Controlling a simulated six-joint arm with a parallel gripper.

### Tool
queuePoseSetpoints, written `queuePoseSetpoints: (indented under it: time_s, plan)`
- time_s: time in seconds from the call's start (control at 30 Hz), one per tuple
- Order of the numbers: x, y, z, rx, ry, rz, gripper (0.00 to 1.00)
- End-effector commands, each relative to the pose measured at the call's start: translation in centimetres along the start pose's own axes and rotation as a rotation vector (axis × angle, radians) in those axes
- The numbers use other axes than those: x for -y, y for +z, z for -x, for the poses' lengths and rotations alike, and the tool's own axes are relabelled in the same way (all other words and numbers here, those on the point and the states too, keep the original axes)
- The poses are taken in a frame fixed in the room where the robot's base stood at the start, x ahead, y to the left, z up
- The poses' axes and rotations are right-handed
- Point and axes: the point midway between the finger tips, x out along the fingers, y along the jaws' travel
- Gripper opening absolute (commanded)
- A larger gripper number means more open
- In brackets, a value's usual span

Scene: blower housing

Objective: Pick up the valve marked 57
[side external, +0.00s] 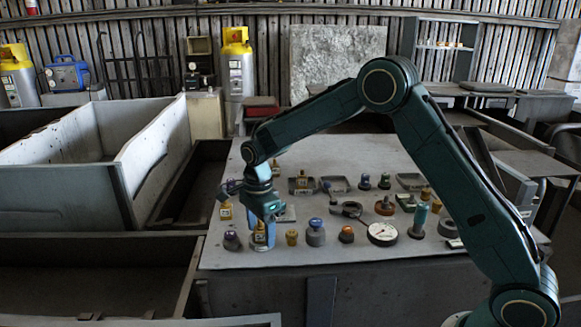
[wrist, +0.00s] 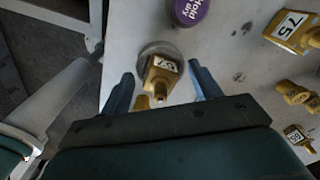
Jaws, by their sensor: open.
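A yellow-brass valve (wrist: 160,88) with a white number label sits between my fingers in the wrist view. The label is small and turned; it seems to read 57, but I cannot be sure. The valve is on a round grey base, and it shows under my gripper in the side view (side external: 260,238). My gripper (wrist: 162,78) is open, with one blue finger on each side of the valve and gaps showing. In the side view my gripper (side external: 264,220) points down, and its fingers partly hide the valve.
Another brass valve labelled 75 (wrist: 290,27) lies to the upper right in the wrist view. A purple-capped item (wrist: 190,10) is near the top. A gauge (side external: 382,233) and several knobs stand on the grey table (side external: 400,258). A grey bin (side external: 60,210) is left of it.

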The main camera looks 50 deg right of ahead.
Motion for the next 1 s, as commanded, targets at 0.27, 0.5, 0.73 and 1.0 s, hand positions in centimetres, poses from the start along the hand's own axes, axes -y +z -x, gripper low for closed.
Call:
queuePoseSetpoints:
  time_s: [0.27, 0.5, 0.73, 1.0]
  plan:
    - [0.0, 0.0, 0.0, 0.000, 0.000, 0.000, 0.45]
    - [0.0, 0.0, 0.1, 0.000, -0.002, 0.000, 0.06]
    - [0.1, 0.0, 0.2, 0.001, -0.002, 0.000, 0.06]
    - [0.1, 0.0, 1.9, 0.001, -0.004, 0.000, 0.06]
